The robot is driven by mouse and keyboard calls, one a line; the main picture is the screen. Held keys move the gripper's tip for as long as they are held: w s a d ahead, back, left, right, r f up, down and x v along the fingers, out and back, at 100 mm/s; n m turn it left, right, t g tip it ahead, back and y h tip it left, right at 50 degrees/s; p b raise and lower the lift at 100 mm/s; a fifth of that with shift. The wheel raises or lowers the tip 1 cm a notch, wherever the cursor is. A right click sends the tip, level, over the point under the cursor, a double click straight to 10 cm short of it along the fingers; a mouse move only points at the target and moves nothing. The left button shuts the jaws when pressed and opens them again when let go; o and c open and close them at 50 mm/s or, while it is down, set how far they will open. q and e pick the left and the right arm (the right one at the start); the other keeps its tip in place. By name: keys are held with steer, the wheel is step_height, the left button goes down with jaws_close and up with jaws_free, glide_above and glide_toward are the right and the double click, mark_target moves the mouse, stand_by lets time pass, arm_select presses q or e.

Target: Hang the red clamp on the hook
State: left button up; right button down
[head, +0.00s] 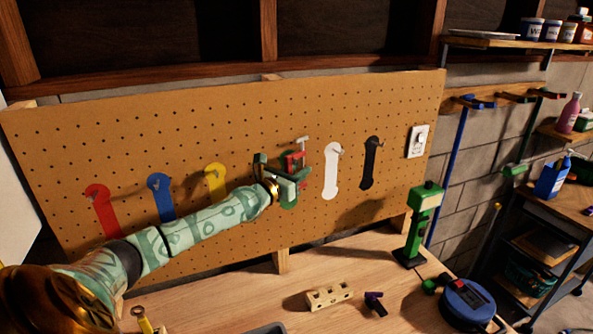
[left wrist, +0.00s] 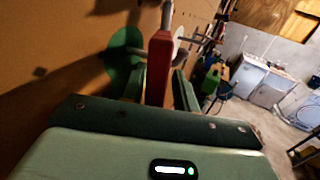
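The red clamp (head: 291,160) is in front of the pegboard (head: 120,130), over the green marker, with a grey metal bar at its top. My left gripper (head: 284,176) is around it; in the left wrist view the clamp (left wrist: 158,65) stands between the two fingers, which appear closed on it. The pegboard carries colored markers with small hooks: red (head: 103,212), blue (head: 161,198), yellow (head: 216,184), green (head: 288,196), white (head: 331,172) and black (head: 370,165). The green marker's hook is hidden in the head view. My right gripper is not in view.
On the workbench (head: 230,300) stand a green and black tool (head: 418,225), a pale block with holes (head: 329,295), a small dark purple item (head: 375,303) and a round blue device (head: 468,302). An outlet (head: 418,141) is on the pegboard's right. Shelves stand further right.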

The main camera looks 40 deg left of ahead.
arm_select(q)
steer(key=shift+a, duration=0.4)
steer(key=s+d, duration=0.1)
steer(key=s, duration=1.5)
steer(key=shift+s+d+f, duration=0.15)
steer(key=shift+d+f, duration=0.05)
steer(key=shift+f, duration=0.15)
steer(key=shift+f, duration=0.1)
